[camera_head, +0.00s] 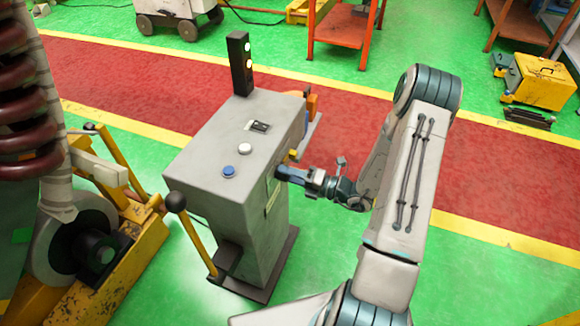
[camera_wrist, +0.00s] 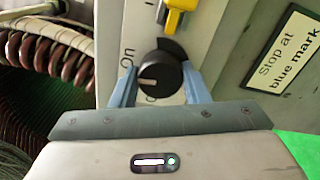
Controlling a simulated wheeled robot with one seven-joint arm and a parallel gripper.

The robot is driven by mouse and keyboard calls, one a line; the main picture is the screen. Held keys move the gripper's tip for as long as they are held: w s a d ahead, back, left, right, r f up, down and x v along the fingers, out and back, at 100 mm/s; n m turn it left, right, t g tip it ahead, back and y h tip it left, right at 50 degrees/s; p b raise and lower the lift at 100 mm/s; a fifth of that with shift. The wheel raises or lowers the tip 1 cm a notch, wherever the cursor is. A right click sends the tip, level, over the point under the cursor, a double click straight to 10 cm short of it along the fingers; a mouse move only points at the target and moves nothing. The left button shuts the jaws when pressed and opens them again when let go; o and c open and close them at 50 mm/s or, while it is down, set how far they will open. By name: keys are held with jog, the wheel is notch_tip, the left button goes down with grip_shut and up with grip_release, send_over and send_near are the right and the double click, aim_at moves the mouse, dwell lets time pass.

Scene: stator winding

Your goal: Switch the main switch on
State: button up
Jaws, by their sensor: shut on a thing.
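The main switch, a black rotary knob (camera_wrist: 160,74), sits on the side face of a grey control cabinet (camera_head: 215,140). Its pale pointer mark points left in the wrist view, below the printed word "On"; another label beneath is mostly hidden. My gripper (camera_wrist: 160,82) is shut on the knob, with one blue-grey finger on each side of it. In the head view my gripper (camera_head: 283,173) reaches the cabinet's right side, and the knob is hidden there.
A yellow part (camera_wrist: 180,18) sticks out just above the knob. A "Stop at blue mark" sign (camera_wrist: 287,50) is to the right. The cabinet top has white (camera_head: 245,149) and blue (camera_head: 229,171) buttons and a lit signal tower (camera_head: 240,65). A ball-topped lever (camera_head: 176,201) stands left.

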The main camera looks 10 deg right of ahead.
jog(key=shift+m+p, duration=0.5)
jog(key=shift+m, duration=0.1)
jog(key=o, duration=1)
jog(key=shift+c, duration=0.2)
jog(key=b+v, duration=0.1)
jog(key=v, duration=1.3)
